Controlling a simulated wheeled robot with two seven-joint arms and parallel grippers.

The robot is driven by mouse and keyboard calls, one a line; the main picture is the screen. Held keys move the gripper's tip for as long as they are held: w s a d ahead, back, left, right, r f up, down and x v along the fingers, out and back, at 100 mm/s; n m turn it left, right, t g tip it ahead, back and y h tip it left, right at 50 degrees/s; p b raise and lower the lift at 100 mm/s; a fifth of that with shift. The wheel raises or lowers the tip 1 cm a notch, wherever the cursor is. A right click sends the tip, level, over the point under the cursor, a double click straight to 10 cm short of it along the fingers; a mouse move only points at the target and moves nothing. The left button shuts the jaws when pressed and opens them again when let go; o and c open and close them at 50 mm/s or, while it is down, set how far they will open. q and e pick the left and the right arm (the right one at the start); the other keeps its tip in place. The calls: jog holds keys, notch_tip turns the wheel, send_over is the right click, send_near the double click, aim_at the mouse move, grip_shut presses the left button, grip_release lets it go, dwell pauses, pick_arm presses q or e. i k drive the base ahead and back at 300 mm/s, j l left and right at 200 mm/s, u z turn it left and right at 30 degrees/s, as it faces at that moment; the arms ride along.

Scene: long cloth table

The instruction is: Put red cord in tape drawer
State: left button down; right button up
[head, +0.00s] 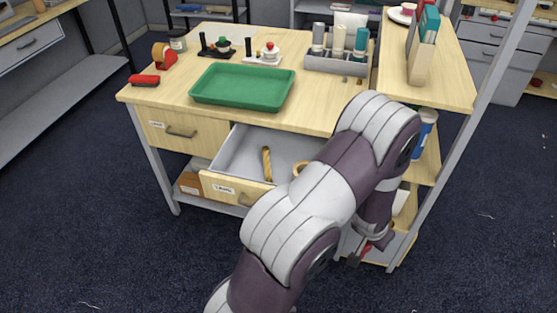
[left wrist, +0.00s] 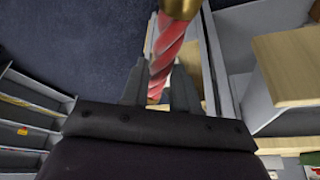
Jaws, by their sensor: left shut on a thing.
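My left gripper (left wrist: 160,92) is shut on a red twisted cord (left wrist: 168,50) with a gold end. The cord stands up between the fingers in the left wrist view. In the head view my left arm reaches to the right of the open drawer, and the left gripper (head: 360,251) is low beside the shelf, with a bit of red showing at it. The open drawer (head: 225,152) has a label too small to read. It holds a yellow twisted cord (head: 267,163) and a tan ring (head: 299,168), partly hidden by my arm. My right gripper is not in view.
A closed drawer (head: 180,134) is left of the open one. On the desk are a green tray (head: 243,88), a tape dispenser (head: 163,56), a red object (head: 144,80) and a grey organiser (head: 337,65). A shelf unit (head: 425,160) stands at the right.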

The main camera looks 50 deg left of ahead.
aim_at(246, 164)
jog(key=k+j+u, duration=0.55)
jog(key=k+j, duration=0.15)
jog(key=k, duration=0.1)
